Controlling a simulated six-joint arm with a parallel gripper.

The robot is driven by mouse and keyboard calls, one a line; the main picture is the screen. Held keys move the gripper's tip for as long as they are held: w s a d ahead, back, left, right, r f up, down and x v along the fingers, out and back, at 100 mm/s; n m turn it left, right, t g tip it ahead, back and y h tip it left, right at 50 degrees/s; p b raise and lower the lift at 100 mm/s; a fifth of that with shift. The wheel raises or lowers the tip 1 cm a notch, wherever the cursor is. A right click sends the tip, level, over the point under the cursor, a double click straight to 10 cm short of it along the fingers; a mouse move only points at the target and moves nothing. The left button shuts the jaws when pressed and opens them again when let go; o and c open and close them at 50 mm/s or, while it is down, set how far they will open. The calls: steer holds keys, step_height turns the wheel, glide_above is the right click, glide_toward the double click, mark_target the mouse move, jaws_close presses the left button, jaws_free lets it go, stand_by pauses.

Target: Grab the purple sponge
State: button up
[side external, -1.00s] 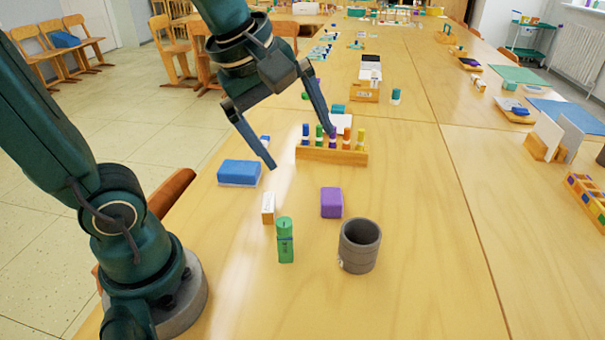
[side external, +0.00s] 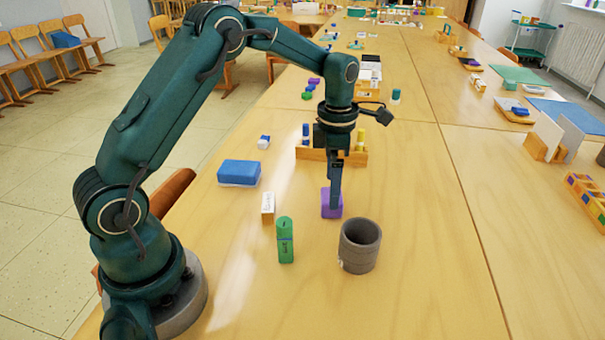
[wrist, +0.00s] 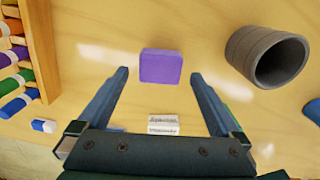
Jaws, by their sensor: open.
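The purple sponge (side external: 326,204) lies on the wooden table, partly hidden by my gripper in the side view. My gripper (side external: 335,212) points down over it, its fingers seen nearly edge-on. In the wrist view the purple sponge (wrist: 161,66) shows whole, a little beyond the line of the fingertips and between their directions. My gripper (wrist: 158,73) is open there, one finger to each side, with nothing held. I cannot tell the exact height of the fingertips over the table.
A grey cup (side external: 360,246) stands right of the sponge. A wooden marker rack (side external: 357,158) is just behind my gripper.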

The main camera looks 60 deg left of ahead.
steer(key=shift+f, duration=2.05)
steer(key=c, duration=1.2)
steer(key=shift+r, duration=0.15)
steer(key=shift+c, duration=0.2)
